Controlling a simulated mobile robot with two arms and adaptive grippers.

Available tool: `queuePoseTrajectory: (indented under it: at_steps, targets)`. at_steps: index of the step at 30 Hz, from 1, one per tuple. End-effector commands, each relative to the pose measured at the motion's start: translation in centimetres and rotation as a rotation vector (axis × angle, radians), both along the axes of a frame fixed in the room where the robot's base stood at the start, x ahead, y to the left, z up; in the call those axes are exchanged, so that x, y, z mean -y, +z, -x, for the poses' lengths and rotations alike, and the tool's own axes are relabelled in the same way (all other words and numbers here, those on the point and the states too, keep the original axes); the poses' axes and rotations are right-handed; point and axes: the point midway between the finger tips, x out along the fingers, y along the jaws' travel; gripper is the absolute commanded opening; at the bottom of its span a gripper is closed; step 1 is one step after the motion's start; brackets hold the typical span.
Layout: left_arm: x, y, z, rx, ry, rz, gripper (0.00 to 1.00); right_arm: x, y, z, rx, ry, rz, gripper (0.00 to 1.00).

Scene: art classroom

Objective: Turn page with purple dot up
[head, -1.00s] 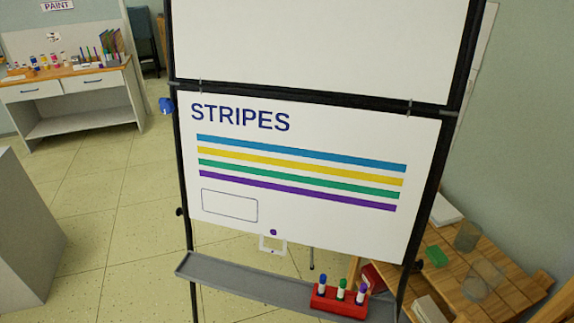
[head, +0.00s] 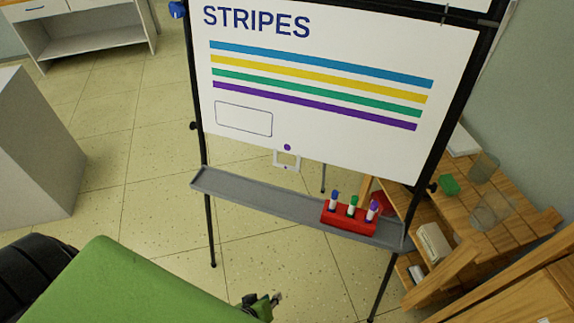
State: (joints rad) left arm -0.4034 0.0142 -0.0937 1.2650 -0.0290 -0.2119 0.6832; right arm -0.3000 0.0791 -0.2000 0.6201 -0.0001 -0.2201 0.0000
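The page (head: 330,145) hangs on a black easel and carries the heading STRIPES, with blue, yellow, green and purple bars and an empty outlined box. The purple dot (head: 287,147) is at its bottom edge, above a small white square tab (head: 287,160) hanging below the page. My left gripper (head: 272,299) is at the bottom of the view, below the tray and well apart from the tab. Its fingers are small and partly hidden by my green arm, so I cannot tell whether it is open. My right gripper is not in view.
A grey easel tray (head: 255,204) runs below the page. A red holder (head: 347,218) with three markers stands at its right end. A wooden table (head: 507,207) with clear cups is on the right. A grey block (head: 35,145) is at left; floor between is clear.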

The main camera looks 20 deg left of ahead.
Motion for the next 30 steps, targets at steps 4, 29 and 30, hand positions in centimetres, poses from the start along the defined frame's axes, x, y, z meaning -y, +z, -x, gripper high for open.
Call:
queuePoseTrajectory:
  at_steps: [4,29,30]
  targets:
    - [-0.7,7.9,-6.7,0.195,0.230,0.185,0.22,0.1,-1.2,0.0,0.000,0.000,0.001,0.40]
    - [-6.3,33.1,-17.3,0.682,0.654,0.786,0.22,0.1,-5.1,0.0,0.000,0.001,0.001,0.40]
    - [-6.4,32.8,-18.2,0.682,0.653,0.787,0.22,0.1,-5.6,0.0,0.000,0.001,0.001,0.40]
